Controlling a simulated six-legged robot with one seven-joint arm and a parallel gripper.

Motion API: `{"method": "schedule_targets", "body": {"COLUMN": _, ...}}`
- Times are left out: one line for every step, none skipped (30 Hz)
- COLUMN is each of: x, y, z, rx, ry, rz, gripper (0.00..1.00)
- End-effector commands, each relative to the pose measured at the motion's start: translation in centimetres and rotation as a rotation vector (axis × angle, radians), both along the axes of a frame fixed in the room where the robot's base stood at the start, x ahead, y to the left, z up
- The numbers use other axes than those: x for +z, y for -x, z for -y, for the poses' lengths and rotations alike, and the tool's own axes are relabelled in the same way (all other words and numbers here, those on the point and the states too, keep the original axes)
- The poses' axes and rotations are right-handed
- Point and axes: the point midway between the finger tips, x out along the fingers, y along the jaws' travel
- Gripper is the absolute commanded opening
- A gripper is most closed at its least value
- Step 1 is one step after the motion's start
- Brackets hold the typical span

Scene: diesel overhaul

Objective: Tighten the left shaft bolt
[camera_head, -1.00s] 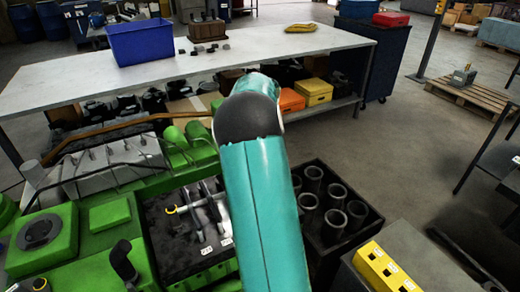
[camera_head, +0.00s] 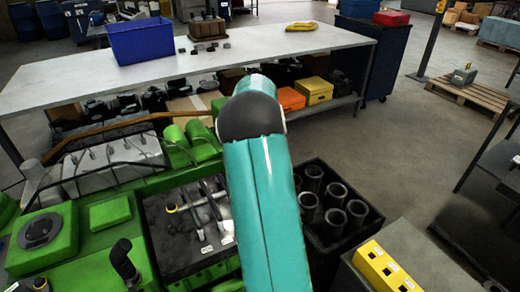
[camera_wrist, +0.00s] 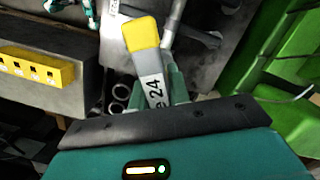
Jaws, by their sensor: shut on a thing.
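My gripper (camera_wrist: 164,86) is shut on a grey tool (camera_wrist: 153,82) with a yellow end, seen in the wrist view. Its flat side carries a label ending in "e 24". Beyond it lie a pale rod and dark metal parts; I cannot tell whether the tool touches a bolt. In the head view my arm hides the gripper. The green engine (camera_head: 110,212) has a dark open top (camera_head: 180,245), with a metal shaft assembly (camera_head: 200,205) and a small yellow part (camera_head: 172,207). The left shaft bolt cannot be made out.
A crate of dark cylinder sleeves (camera_head: 313,252) stands right of my arm, beside a yellow block with holes (camera_head: 384,268); the block also shows in the wrist view (camera_wrist: 38,68). Behind is a long workbench (camera_head: 235,48) with a blue bin (camera_head: 140,41).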

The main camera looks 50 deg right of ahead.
Motion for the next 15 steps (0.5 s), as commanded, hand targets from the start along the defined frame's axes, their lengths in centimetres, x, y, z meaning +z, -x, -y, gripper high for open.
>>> {"method": "schedule_targets", "body": {"x": 0.05, "y": -0.02, "z": 0.02, "rx": -0.001, "ry": 0.001, "rz": 0.001, "gripper": 0.0}}
{"method": "schedule_targets", "body": {"x": 0.06, "y": -0.01, "z": 0.02, "rx": -0.005, "ry": 0.001, "rz": 0.001, "gripper": 0.0}}
{"method": "schedule_targets", "body": {"x": 0.06, "y": 0.0, "z": 0.02, "rx": -0.02, "ry": 0.001, "rz": 0.001, "gripper": 0.0}}
{"method": "schedule_targets", "body": {"x": 0.05, "y": -0.01, "z": 0.01, "rx": -0.041, "ry": 0.001, "rz": 0.001, "gripper": 0.0}}
{"method": "schedule_targets", "body": {"x": 0.05, "y": -0.01, "z": 0.01, "rx": -0.07, "ry": 0.001, "rz": 0.001, "gripper": 0.0}}
{"method": "schedule_targets", "body": {"x": 0.06, "y": -0.01, "z": 0.02, "rx": -0.12, "ry": 0.0, "rz": 0.001, "gripper": 0.0}}
{"method": "schedule_targets", "body": {"x": 0.04, "y": 0.01, "z": 0.04, "rx": -0.163, "ry": 0.0, "rz": 0.001, "gripper": 0.0}}
{"method": "schedule_targets", "body": {"x": 0.03, "y": 0.03, "z": 0.06, "rx": -0.207, "ry": 0.001, "rz": 0.0, "gripper": 0.0}}
{"method": "schedule_targets", "body": {"x": 0.01, "y": 0.0, "z": 0.05, "rx": -0.268, "ry": 0.0, "rz": 0.001, "gripper": 0.0}}
{"method": "schedule_targets", "body": {"x": 0.01, "y": -0.01, "z": 0.06, "rx": -0.312, "ry": 0.0, "rz": 0.002, "gripper": 0.0}}
{"method": "schedule_targets", "body": {"x": 0.02, "y": -0.01, "z": 0.08, "rx": -0.355, "ry": 0.001, "rz": 0.001, "gripper": 0.0}}
{"method": "schedule_targets", "body": {"x": 0.04, "y": -0.03, "z": 0.08, "rx": -0.415, "ry": 0.001, "rz": 0.001, "gripper": 0.0}}
{"method": "schedule_targets", "body": {"x": 0.05, "y": -0.06, "z": 0.08, "rx": -0.458, "ry": 0.0, "rz": 0.002, "gripper": 0.0}}
{"method": "schedule_targets", "body": {"x": 0.04, "y": -0.07, "z": 0.07, "rx": -0.501, "ry": 0.001, "rz": 0.002, "gripper": 0.0}}
{"method": "schedule_targets", "body": {"x": 0.03, "y": -0.04, "z": 0.11, "rx": -0.56, "ry": 0.001, "rz": 0.002, "gripper": 0.0}}
